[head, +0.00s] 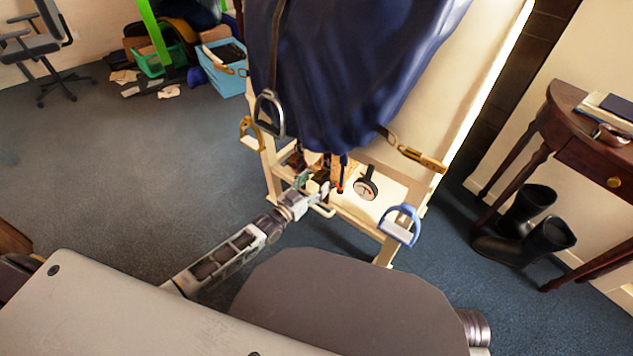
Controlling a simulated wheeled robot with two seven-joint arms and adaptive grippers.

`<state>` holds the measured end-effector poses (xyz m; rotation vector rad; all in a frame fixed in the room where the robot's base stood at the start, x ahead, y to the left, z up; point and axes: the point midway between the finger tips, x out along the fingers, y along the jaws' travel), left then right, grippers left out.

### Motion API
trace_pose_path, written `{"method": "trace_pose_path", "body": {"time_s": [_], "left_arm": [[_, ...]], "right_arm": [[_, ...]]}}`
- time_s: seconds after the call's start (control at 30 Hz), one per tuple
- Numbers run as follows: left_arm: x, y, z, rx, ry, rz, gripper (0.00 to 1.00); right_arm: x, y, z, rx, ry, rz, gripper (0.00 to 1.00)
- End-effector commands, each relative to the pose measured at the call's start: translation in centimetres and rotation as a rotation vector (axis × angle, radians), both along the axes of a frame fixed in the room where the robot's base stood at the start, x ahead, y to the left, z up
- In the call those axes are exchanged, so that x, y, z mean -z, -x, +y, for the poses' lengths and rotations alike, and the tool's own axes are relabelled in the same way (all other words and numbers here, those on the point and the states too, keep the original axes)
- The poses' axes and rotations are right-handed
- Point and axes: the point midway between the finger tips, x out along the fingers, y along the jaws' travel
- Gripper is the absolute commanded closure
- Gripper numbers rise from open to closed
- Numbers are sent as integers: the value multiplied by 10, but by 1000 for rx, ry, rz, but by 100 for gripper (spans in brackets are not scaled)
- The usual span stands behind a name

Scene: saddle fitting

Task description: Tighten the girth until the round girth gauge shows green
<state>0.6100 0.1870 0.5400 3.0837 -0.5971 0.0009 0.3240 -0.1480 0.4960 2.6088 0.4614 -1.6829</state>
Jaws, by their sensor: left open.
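The round girth gauge (366,189) hangs below the dark blue draped cover (345,80), in front of the pale wooden stand. Its face looks pale with a dark rim; a small reddish mark shows, but the reading is too small to tell. My left gripper (319,192) is open, just left of the gauge, near the hanging straps under the cover. A narrow blue and orange strap (341,175) hangs between the gripper and the gauge; I cannot tell whether it is the girth. Whether the fingers touch anything is unclear. My right gripper is out of view.
A metal stirrup (269,113) and a blue stirrup (400,224) hang around the pale stand (432,188). A dark wooden table (575,125) with black boots (525,228) stands at the right. A blue crate (226,76) stands behind left. The carpet at left is clear.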

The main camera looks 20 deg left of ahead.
Motion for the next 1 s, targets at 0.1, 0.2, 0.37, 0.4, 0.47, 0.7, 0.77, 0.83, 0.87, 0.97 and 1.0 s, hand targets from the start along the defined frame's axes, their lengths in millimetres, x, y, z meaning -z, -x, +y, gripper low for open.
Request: {"method": "trace_pose_path", "body": {"time_s": [0.1, 0.2, 0.37, 0.4, 0.47, 0.7, 0.77, 0.83, 0.87, 0.97, 1.0], "left_arm": [[1, 11, 4, 1, -1, 2, 32], [1, 19, 7, 1, -1, 2, 32], [1, 32, 13, 1, -1, 2, 32], [1, 35, 13, 1, 0, 1, 32], [1, 40, 15, 1, 0, 1, 32], [1, 60, 24, 1, -1, 2, 32], [1, 65, 25, 1, -1, 2, 32], [1, 70, 28, 1, -1, 2, 32], [1, 73, 29, 0, -1, 2, 32], [0, 80, 32, 1, 0, 0, 32], [0, 82, 33, 1, 0, 0, 32]], "right_arm": [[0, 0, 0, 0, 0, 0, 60], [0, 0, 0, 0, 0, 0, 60], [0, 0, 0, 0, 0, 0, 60], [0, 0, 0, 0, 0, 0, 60], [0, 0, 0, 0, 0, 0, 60], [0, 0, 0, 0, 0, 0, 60], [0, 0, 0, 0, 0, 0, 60], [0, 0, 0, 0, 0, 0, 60], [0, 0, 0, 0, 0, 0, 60], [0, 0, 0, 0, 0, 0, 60], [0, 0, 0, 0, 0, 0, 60]]}}
